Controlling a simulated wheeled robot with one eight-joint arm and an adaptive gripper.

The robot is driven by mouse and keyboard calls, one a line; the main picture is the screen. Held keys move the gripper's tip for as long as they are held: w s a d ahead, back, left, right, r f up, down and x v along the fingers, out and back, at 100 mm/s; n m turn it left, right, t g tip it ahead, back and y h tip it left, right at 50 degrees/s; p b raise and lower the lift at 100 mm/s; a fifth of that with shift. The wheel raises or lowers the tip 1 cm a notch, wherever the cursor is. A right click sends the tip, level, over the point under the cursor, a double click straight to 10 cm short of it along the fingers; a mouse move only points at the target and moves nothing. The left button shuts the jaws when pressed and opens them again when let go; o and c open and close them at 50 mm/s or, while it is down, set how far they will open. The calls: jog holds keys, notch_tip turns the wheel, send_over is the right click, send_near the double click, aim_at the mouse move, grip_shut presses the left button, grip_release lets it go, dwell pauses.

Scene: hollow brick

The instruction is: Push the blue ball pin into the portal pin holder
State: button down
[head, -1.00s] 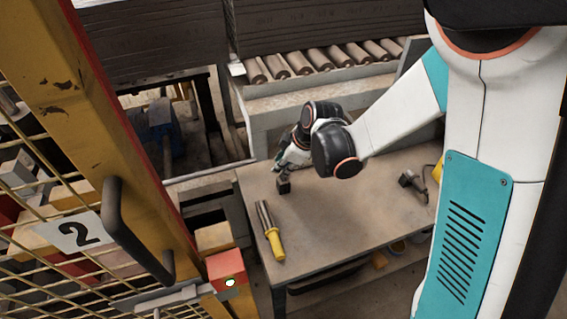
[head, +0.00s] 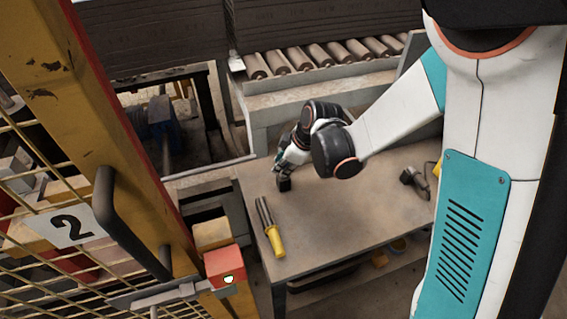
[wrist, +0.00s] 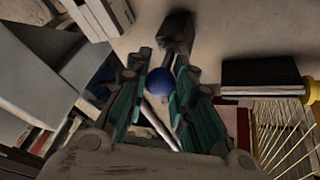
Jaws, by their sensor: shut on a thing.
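My gripper (head: 284,170) is over the far left part of the worktable, pointing down. In the wrist view its teal-padded fingers (wrist: 158,100) are shut on the blue ball pin (wrist: 160,82). The round blue head shows between them; I cannot tell whether the grey rod below it is the pin's shaft. A red block with a bright round hole (head: 226,280), which looks like the portal pin holder, is on the yellow gate post, left of and nearer than the table. My gripper is well apart from it.
A dark block (head: 284,184) is just below my gripper; it also shows in the wrist view (wrist: 176,32). A yellow-handled tool (head: 274,240) lies at the table's left side. The worktable (head: 335,215) is mostly clear in the middle. The yellow gate frame (head: 95,110) and mesh stand left, rollers (head: 320,57) behind.

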jog(key=shift+f, duration=0.25)
jog(key=c, duration=1.3)
grip_release()
jog(key=v, duration=1.2)
jog(key=shift+s, duration=0.15)
jog(key=shift+r, duration=0.1)
